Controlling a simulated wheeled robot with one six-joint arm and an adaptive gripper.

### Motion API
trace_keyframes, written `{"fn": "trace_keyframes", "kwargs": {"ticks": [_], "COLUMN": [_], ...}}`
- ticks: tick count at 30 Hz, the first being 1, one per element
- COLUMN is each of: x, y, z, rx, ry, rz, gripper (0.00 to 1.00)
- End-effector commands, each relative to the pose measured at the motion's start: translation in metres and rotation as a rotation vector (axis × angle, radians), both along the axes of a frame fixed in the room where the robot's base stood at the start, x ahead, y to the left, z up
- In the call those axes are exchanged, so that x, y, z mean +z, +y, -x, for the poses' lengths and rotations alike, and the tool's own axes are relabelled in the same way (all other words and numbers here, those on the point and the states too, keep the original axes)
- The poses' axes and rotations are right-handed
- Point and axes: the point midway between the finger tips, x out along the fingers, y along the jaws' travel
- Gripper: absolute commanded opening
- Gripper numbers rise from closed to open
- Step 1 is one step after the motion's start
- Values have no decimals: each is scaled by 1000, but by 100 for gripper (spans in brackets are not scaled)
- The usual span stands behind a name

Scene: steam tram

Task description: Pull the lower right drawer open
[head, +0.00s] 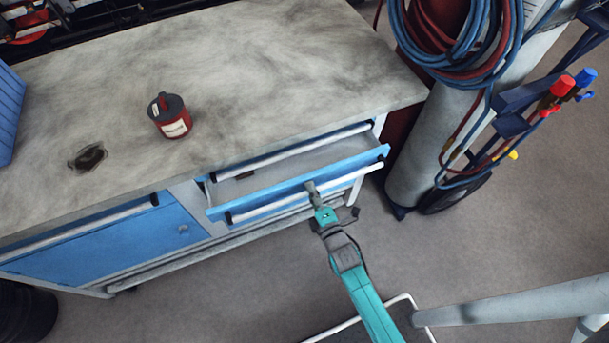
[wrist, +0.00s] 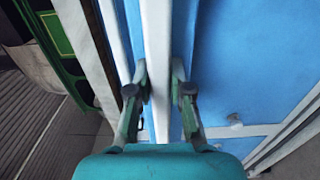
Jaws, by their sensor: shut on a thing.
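The lower right drawer (head: 356,167) has a blue front and a long white bar handle (head: 262,213). It stands partly open below the upper drawer, whose white handle (head: 300,149) sits close under the worktop. Some of the grey inside (head: 305,158) of the lower drawer shows. My gripper (head: 312,188) is shut on the lower drawer's handle near its middle. In the wrist view the white handle (wrist: 157,45) runs between the two fingers of my gripper (wrist: 160,78), with blue fronts on both sides.
The worktop (head: 260,60) carries a red can (head: 172,116) and a dark stain. A blue cabinet door (head: 110,240) is at left. A gas cylinder (head: 435,135) with hoses on a trolley stands at right. The floor (head: 220,295) in front is largely clear.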

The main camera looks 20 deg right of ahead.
Motion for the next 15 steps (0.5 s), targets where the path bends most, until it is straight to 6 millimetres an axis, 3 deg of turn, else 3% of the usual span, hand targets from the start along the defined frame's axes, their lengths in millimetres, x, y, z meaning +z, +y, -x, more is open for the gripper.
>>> {"fn": "trace_keyframes", "kwargs": {"ticks": [1,15], "x": [-2,-2], "y": [0,0], "z": [17,148], "rx": [0,0], "ry": [6,8], "rz": [0,0], "gripper": [0,0]}}
